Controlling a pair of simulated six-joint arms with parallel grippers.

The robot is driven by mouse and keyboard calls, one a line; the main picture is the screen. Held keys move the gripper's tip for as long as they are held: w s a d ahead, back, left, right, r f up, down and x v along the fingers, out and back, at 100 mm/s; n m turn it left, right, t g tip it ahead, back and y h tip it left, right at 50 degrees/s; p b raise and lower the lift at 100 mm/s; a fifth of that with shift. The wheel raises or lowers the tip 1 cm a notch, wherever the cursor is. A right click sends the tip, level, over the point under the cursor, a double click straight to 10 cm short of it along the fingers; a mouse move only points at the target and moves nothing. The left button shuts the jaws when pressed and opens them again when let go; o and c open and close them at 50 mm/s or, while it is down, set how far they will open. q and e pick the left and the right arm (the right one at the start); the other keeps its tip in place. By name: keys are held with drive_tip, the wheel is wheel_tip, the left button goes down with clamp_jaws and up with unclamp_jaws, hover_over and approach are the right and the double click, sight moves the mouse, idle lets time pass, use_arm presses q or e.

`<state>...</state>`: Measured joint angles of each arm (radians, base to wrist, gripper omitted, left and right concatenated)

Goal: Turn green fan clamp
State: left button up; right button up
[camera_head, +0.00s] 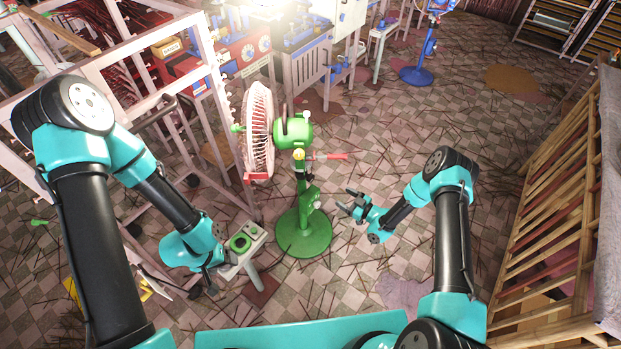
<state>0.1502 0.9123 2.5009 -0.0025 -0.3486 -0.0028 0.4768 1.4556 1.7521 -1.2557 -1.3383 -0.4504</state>
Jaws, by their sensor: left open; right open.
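The green fan (304,210) stands upright on a round green base in the middle of the head view. Its caged head (258,132) faces left. A clamp with a red handle (330,156) sticks out to the right from the fan's post, just below the green motor housing. My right gripper (348,202) is open and empty, to the right of the post and lower in the picture than the red handle, apart from it. My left gripper (211,282) is at the lower left, by a small stool, away from the fan; its fingers are small and dark in the picture.
A small stool (253,262) with a green ring on top stands left of the fan base. A white metal frame (150,75) fills the left. A wooden rack (560,215) runs along the right. A blue fan (418,73) stands far back. Thin sticks litter the tiled floor.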

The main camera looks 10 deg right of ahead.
sight(312, 179)
drive_tip(key=x, duration=1.7)
drive_tip(key=shift+w+a, duration=0.15)
drive_tip(key=c, duration=0.9)
